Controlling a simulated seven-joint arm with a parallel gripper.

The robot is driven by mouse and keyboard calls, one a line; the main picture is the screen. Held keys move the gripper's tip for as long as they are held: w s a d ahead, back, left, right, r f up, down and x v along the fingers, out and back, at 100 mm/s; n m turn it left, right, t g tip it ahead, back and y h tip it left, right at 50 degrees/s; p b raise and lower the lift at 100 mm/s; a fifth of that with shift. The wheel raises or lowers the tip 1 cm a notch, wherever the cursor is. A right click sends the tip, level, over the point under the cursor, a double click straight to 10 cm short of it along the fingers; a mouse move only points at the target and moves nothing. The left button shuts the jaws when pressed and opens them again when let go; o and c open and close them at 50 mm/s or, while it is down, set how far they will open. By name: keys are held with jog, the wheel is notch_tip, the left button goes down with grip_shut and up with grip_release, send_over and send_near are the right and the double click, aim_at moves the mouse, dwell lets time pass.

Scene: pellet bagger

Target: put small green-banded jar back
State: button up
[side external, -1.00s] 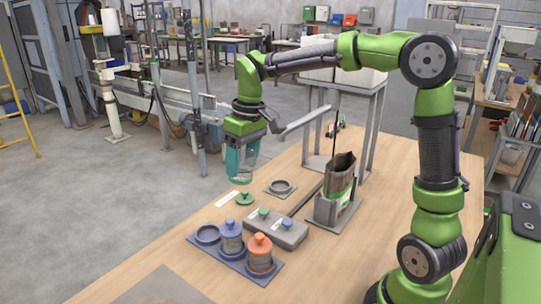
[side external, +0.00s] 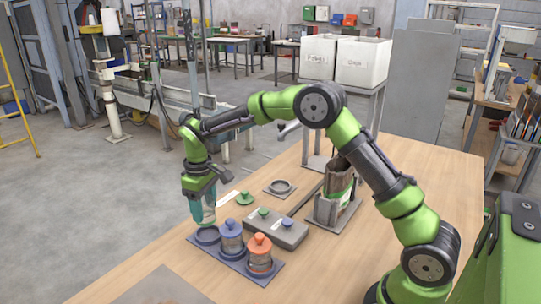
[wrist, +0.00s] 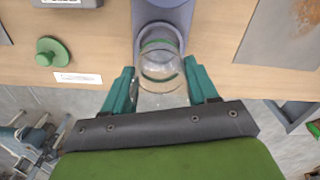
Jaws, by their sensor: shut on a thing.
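My gripper (side external: 203,206) is shut on the small green-banded jar, a clear glass jar (wrist: 161,66) with a green band, as the wrist view shows. The jar is upright or nearly so. It is over the left end of the blue-grey rack (side external: 264,280), at the empty round seat (side external: 207,235). In the wrist view the rack (wrist: 160,13) lies just past the jar. I cannot tell whether the jar touches the seat. A green knobbed lid (side external: 245,198) lies on the table behind the rack; it also shows in the wrist view (wrist: 52,52).
A blue-lidded jar (side external: 231,238) and an orange-lidded jar (side external: 260,255) fill the rack's other seats. A grey box (side external: 285,235) with green and blue knobs sits behind them. A round-ringed plate (side external: 280,188) and a bag holder (side external: 333,208) stand further right.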

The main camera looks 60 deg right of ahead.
aim_at(206, 221)
jog(key=shift+f, duration=2.6)
jog(key=shift+f, duration=0.15)
jog(key=o, duration=1.2)
